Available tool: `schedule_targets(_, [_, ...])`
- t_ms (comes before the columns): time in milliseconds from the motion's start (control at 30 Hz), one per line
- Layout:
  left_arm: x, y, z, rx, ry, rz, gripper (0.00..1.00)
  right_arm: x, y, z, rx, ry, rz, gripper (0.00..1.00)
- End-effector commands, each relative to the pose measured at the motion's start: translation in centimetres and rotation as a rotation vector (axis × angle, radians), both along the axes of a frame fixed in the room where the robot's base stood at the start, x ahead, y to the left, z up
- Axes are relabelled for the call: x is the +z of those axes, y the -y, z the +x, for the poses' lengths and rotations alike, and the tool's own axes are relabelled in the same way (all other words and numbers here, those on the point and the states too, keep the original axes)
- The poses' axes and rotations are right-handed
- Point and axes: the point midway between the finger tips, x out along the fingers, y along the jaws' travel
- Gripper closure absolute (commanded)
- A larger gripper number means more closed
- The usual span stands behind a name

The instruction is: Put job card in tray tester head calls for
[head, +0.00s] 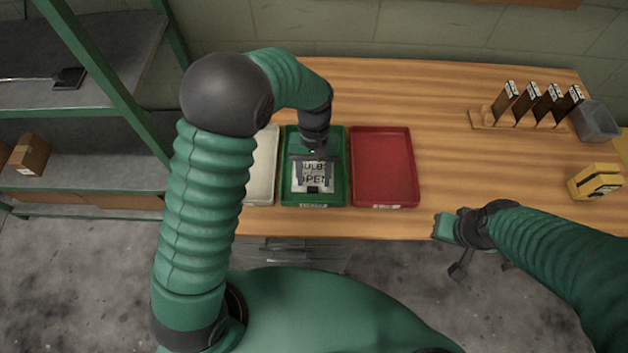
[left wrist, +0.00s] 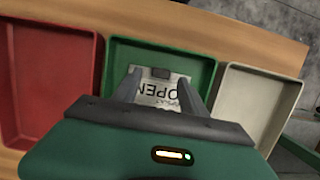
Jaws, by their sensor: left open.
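The card also shows in the left wrist view (left wrist: 161,92). My left gripper (head: 313,160) is open above the green tray. In the left wrist view its two fingers (left wrist: 160,96) stand apart on either side of the card; I cannot tell whether they touch it. The red tray (head: 383,168) and the cream tray (head: 262,165) are empty where visible. A yellow device (head: 596,182), possibly the tester head, stands at the right. My right gripper (head: 448,228) is by the front table edge.
A wooden rack (head: 490,120) holds several dark upright pieces at the back right, beside a grey bin (head: 596,122). The table (head: 450,170) is clear between the red tray and the yellow device. Green-framed shelving (head: 95,150) stands at the left.

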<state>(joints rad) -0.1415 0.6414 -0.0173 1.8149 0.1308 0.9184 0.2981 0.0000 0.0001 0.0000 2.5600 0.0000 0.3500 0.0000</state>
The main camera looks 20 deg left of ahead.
Motion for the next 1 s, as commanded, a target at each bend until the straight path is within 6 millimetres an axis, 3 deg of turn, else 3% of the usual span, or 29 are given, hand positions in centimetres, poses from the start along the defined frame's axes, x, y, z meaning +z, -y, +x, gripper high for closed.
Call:
schedule_targets(100, [3.4,-0.2,0.9,0.0,0.005,-0.001,0.5,0.7,0.0,0.0,0.0,0.0,0.0,1.0])
schedule_targets(300, [7.7,-0.5,2.0,0.0,0.003,-0.001,0.5,1.2,0.0,0.0,0.0,0.0,0.0,1.0])
schedule_targets(500, [9.1,-1.1,1.8,-0.007,0.027,0.0,0.5,1.2,0.0,0.0,0.0,0.0,0.0,1.0])
schedule_targets(667, [8.7,-3.8,-1.5,-0.081,0.19,0.01,0.5,1.2,0.0,0.0,0.0,0.0,0.0,1.0])
schedule_targets(800, [8.0,-6.0,-5.5,-0.179,0.36,0.036,0.5,1.2,0.0,0.0,0.0,0.0,0.0,1.0])
schedule_targets(1000, [7.3,-7.1,-8.5,-0.258,0.474,0.063,0.5,1.2,0.0,0.0,0.0,0.0,0.0,1.0])
